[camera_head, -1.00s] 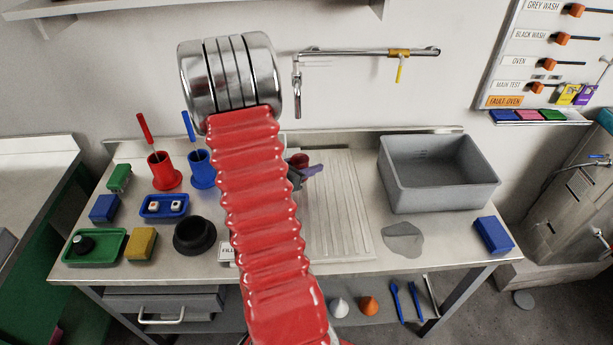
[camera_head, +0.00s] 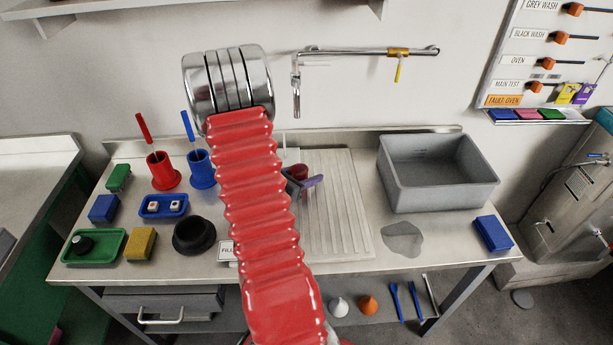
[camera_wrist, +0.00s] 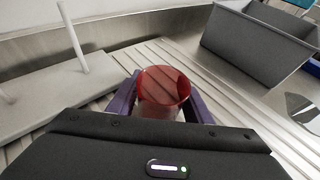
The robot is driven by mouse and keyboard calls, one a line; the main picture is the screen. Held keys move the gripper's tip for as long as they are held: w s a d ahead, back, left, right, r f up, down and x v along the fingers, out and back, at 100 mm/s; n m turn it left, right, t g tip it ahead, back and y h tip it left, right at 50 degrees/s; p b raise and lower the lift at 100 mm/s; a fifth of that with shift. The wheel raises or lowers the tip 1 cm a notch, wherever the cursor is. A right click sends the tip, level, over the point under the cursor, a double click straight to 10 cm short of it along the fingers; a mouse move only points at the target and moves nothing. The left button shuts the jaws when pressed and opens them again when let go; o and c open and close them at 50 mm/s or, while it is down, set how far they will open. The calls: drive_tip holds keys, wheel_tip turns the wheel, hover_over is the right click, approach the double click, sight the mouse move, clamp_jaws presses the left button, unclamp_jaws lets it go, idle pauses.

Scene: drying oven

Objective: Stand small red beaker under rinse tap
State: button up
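The small red beaker (camera_head: 299,172) shows just right of my red arm, above the ribbed draining board (camera_head: 335,215). In the wrist view the beaker (camera_wrist: 163,88) sits upright between the two purple fingers of my gripper (camera_wrist: 160,100), which lie against its sides. My gripper (camera_head: 304,184) is partly hidden behind my arm in the head view. The rinse tap (camera_head: 297,98) hangs from the left end of a wall pipe, above the beaker in the picture. I cannot tell whether the beaker's base touches the board.
A grey basin (camera_head: 437,180) stands right of the draining board, with a grey puddle (camera_head: 402,240) before it. In the wrist view a pale block with an upright rod (camera_wrist: 72,38) is at left. A red cup (camera_head: 164,172) and blue cup (camera_head: 202,170) stand at left.

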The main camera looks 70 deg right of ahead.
drive_tip(key=shift+a+r, duration=0.1)
drive_tip(key=shift+r, duration=0.05)
drive_tip(key=v, duration=1.1)
drive_tip(key=shift+w+a+r, duration=0.1)
drive_tip(key=shift+a+r, duration=0.05)
drive_tip(key=shift+a, duration=0.25)
idle(0.5)
drive_tip(key=shift+w+a+r+m, duration=0.15)
drive_tip(key=shift+a+r+m, duration=0.2)
drive_tip(key=shift+r, duration=0.1)
drive_tip(key=w+a+r+m+t+y, duration=0.1)
drive_tip(key=a+r+m+t+y, duration=0.2)
drive_tip(key=a, duration=1.1)
drive_tip(key=a+r+m+t+y, duration=0.3)
drive_tip(key=a+r+m+y, duration=0.2)
drive_tip(key=a+r, duration=0.4)
drive_tip(key=w+a+r+m+t+y, duration=0.1)
drive_tip(key=a+r+m+t+y, duration=0.2)
drive_tip(key=a, duration=1.6)
wheel_tip(320, 180, up, 3)
drive_tip(key=m+y, duration=0.1)
drive_tip(key=m, duration=0.1)
drive_tip(key=shift+w+m+t+y, duration=0.3)
drive_tip(key=shift+m+t+y, duration=0.05)
drive_tip(key=shift+t+y, duration=0.05)
drive_tip(key=shift+r, duration=0.1)
drive_tip(key=shift+c, duration=0.3)
